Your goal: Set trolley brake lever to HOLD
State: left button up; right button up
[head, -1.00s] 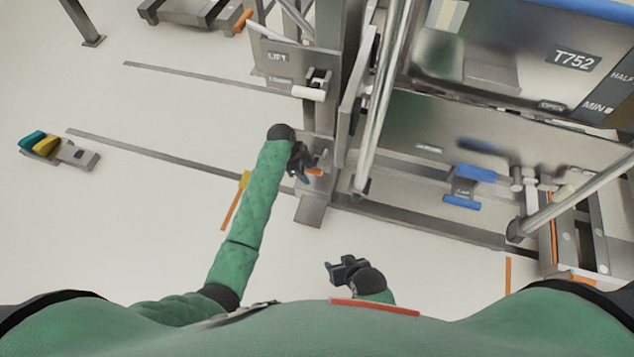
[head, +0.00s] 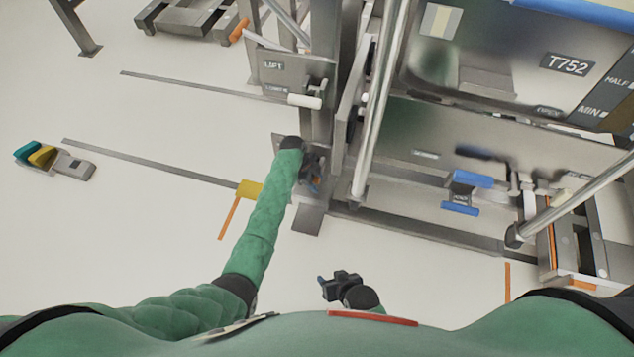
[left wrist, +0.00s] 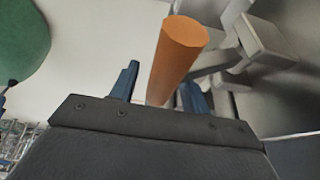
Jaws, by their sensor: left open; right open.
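The brake lever shows as an orange rounded handle (left wrist: 178,55) in the left wrist view, standing up between the two blue fingertips of my left gripper (left wrist: 160,92). The gripper is open, with a gap visible on the left finger's side; contact on the right side cannot be told. In the head view my left gripper (head: 314,178) is at the foot of the trolley's grey post, and only a small bit of orange shows beside it. The lever's markings, including HOLD, are hidden. My right gripper (head: 335,284) is open and empty, low near my body.
A grey LIFT panel (head: 285,72) with a white handle (head: 305,101) is above the left gripper. The bin marked T752 (head: 480,75) and a blue-ended bracket (head: 466,190) are at right. A yellow block (head: 249,189) lies left of my forearm.

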pick_arm(q)
jog(key=shift+d+f, duration=0.2)
jog(key=shift+f, duration=0.2)
grip_shut()
jog(key=shift+s, duration=0.1)
